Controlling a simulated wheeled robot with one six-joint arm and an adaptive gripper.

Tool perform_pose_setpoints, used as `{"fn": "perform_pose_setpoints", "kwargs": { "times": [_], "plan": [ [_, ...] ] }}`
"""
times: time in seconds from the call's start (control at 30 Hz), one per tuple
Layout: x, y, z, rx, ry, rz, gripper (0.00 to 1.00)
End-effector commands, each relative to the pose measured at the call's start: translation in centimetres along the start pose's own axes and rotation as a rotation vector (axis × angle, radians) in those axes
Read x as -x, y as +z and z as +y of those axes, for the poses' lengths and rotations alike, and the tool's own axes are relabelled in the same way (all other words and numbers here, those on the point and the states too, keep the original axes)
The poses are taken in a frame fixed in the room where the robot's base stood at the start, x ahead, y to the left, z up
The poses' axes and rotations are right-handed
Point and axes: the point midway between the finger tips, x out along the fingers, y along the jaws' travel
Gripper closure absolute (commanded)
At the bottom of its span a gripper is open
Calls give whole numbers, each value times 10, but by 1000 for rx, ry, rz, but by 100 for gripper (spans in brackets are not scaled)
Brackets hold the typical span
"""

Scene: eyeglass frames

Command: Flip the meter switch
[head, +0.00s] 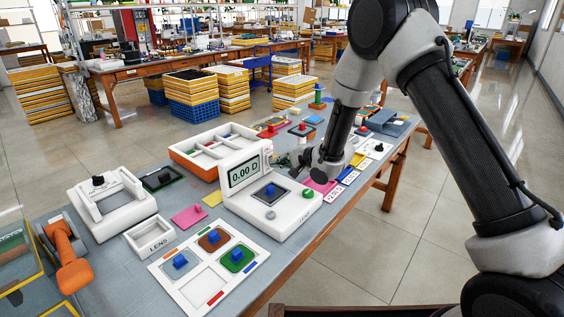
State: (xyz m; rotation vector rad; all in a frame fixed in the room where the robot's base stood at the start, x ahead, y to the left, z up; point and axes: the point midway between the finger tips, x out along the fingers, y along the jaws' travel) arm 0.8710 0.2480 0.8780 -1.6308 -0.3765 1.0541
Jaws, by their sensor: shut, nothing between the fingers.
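The white meter (277,226) stands on the table near its right edge. Its screen (244,172) reads 0.00 D. On its top are a dark square pad with a small blue piece (270,190), a round grey knob (271,213) and a round green part (306,195) near the right side. I cannot tell for certain which of these is the switch. My gripper (291,160) is shut and empty, just behind and to the right of the screen, above the table. Its fingertips are small and dark, and I cannot tell whether they touch anything.
A white sorting board (196,292) with coloured pads lies in front of the meter. A LENS tray (150,238), a white fixture (112,203) and an orange tool (70,262) are at left. An orange-sided divided tray (196,166) stands behind. Labelled cards (348,177) lie at right.

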Motion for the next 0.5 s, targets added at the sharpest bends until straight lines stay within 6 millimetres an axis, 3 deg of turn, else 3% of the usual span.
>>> {"fn": "perform_pose_setpoints", "kwargs": {
  "times": [0.5],
  "plan": [
    [-3,0,1,0,0,0,100]
  ]
}}
